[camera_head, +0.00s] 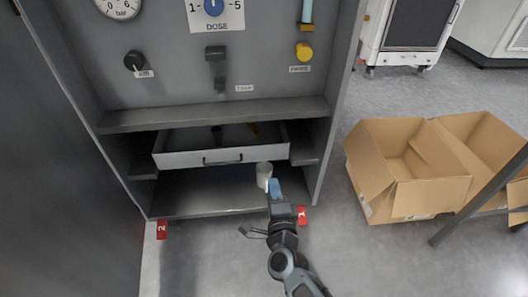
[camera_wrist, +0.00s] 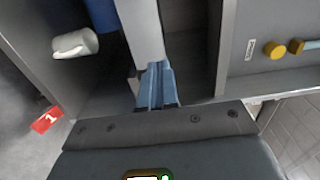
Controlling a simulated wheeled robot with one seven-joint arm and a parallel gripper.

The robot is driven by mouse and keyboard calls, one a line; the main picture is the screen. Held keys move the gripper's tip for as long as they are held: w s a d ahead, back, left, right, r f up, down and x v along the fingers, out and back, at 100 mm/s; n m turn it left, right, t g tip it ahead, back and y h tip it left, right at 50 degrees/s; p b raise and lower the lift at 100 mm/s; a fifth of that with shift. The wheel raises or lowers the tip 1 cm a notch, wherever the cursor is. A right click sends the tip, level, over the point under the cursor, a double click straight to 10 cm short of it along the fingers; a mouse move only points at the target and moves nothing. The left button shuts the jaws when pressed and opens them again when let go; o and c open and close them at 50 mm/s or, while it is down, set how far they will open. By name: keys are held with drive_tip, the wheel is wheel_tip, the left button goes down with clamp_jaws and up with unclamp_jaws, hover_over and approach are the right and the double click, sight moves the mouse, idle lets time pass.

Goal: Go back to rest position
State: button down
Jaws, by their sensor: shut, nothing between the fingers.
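My gripper (camera_head: 274,187) is at the front of the grey cabinet (camera_head: 215,116), low and near its right side, just right of the open drawer. Its blue fingers (camera_wrist: 155,85) are together in the wrist view, with nothing seen between them. A white rounded piece (camera_head: 264,172) shows beside the fingertips in the head view. A similar white piece (camera_wrist: 75,43) is apart from the fingers in the wrist view. My arm reaches up from the bottom of the head view.
The drawer (camera_head: 190,160) is pulled out, with small dark and yellow items inside. Dose panel controls, including a yellow knob (camera_head: 304,51), are above. Red tags (camera_head: 162,229) mark the cabinet's base. Open cardboard boxes (camera_head: 405,170) stand right. Grey floor is clear between cabinet and boxes.

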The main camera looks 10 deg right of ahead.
drive_tip(key=s+d+r+n, duration=0.1)
drive_tip(key=s+d+n, duration=0.2)
drive_tip(key=s, duration=0.7)
drive_tip(key=s+d+r+n+g, duration=0.1)
drive_tip(key=s+d+n, duration=0.25)
drive_tip(key=s, duration=0.65)
drive_tip(key=s+d+r+n, duration=0.15)
drive_tip(key=s+n, duration=0.25)
drive_tip(key=s, duration=0.6)
drive_tip(key=s+d+r+n+g, duration=0.1)
drive_tip(key=s+d+r+n, duration=0.25)
drive_tip(key=s+r, duration=0.55)
drive_tip(key=s+r+n+g, duration=0.1)
drive_tip(key=s+r+n, duration=0.3)
drive_tip(key=s+r, duration=0.25)
wheel_tip(320, 180, up, 25)
drive_tip(key=p, duration=2.5)
drive_tip(key=shift+s+y, duration=0.3)
drive_tip(key=shift+f, duration=0.1)
